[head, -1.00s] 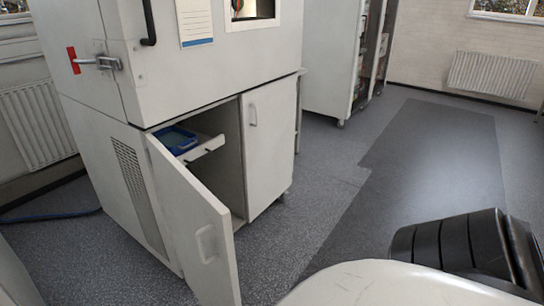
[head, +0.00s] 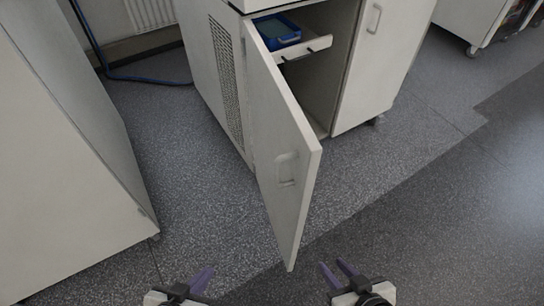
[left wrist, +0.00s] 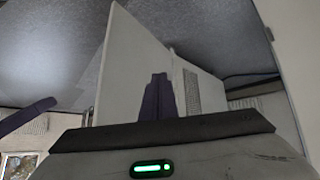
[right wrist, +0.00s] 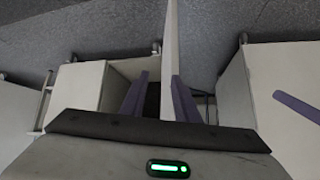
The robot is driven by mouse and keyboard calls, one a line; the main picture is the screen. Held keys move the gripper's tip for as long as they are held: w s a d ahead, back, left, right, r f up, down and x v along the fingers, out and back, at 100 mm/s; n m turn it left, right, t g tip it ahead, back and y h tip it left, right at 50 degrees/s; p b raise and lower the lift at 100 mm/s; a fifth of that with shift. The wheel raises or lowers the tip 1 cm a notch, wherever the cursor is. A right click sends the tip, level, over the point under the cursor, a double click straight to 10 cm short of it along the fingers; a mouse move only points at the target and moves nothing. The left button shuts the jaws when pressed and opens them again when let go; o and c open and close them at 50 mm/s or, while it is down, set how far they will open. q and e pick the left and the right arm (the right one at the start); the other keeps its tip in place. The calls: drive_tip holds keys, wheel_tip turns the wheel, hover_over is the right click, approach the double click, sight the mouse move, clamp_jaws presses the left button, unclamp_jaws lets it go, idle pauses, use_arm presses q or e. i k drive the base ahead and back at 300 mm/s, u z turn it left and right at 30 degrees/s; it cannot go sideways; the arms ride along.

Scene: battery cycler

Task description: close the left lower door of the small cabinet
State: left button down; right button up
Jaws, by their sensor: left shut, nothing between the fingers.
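My left gripper (head: 203,278) is shut and empty, left of the door's lower free corner. My right gripper (head: 338,268) is open and empty, right of that corner. Both appear apart from the door.
A blue tray (head: 276,31) sits on a pulled-out shelf (head: 308,48) inside the cabinet. The right lower door (head: 362,75) is shut. Another white cabinet (head: 70,170) stands at the left. The grey floor (head: 200,215) between is clear; a blue hose (head: 140,79) lies behind.

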sight(287, 151)
drive_tip(key=z, duration=0.6)
drive_tip(key=k, duration=1.15)
drive_tip(key=z, duration=0.1)
drive_tip(key=i, duration=0.8)
